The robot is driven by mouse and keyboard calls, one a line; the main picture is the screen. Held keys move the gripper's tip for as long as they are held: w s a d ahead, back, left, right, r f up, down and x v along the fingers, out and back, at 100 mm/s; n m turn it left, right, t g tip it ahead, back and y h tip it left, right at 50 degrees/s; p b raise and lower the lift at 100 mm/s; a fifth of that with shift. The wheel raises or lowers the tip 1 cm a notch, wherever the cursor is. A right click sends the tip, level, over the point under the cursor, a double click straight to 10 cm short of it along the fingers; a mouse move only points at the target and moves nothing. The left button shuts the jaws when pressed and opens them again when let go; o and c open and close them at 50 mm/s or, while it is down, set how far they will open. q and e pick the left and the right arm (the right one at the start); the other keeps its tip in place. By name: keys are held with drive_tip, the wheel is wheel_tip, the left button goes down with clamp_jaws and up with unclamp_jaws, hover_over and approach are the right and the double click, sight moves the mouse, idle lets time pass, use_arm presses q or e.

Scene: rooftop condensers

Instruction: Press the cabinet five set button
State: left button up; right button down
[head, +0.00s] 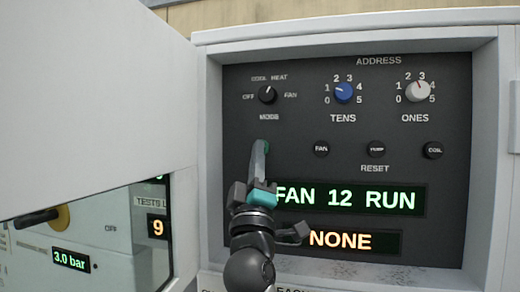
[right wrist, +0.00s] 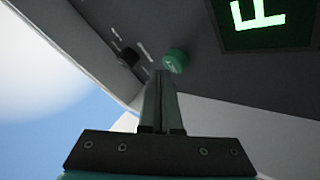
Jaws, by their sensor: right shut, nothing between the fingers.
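A small round green button (right wrist: 175,61) sits on the dark panel (head: 240,100). In the right wrist view it lies just beyond and slightly right of my fingertips; its marking is too small to read. In the head view my right gripper (head: 261,146) mostly covers the button, and only a bit of green shows by the tips. The right gripper is shut and empty, its narrow fingers (right wrist: 163,74) pointing at the panel. I cannot tell whether the tips touch the button. My left gripper is not in view.
Above are the mode knob (head: 267,94), blue tens knob (head: 344,93) and white ones knob (head: 418,91). Black reset buttons include FAN (head: 321,149). Displays read "FAN 12 RUN" (head: 350,200) and "NONE" (head: 340,242). A white door-like panel (head: 90,90) stands close at left.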

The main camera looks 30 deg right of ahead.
drive_tip(key=shift+w+d, duration=0.5)
drive_tip(key=shift+d, duration=0.05)
idle(0.9)
drive_tip(key=shift+s+a, duration=0.1)
drive_tip(key=shift+a, duration=0.05)
drive_tip(key=shift+s+a, duration=0.6)
drive_tip(key=shift+a, duration=0.05)
drive_tip(key=s+a, duration=0.3)
drive_tip(key=shift+s+a, duration=0.1)
drive_tip(key=shift+a, duration=0.3)
idle(1.0)
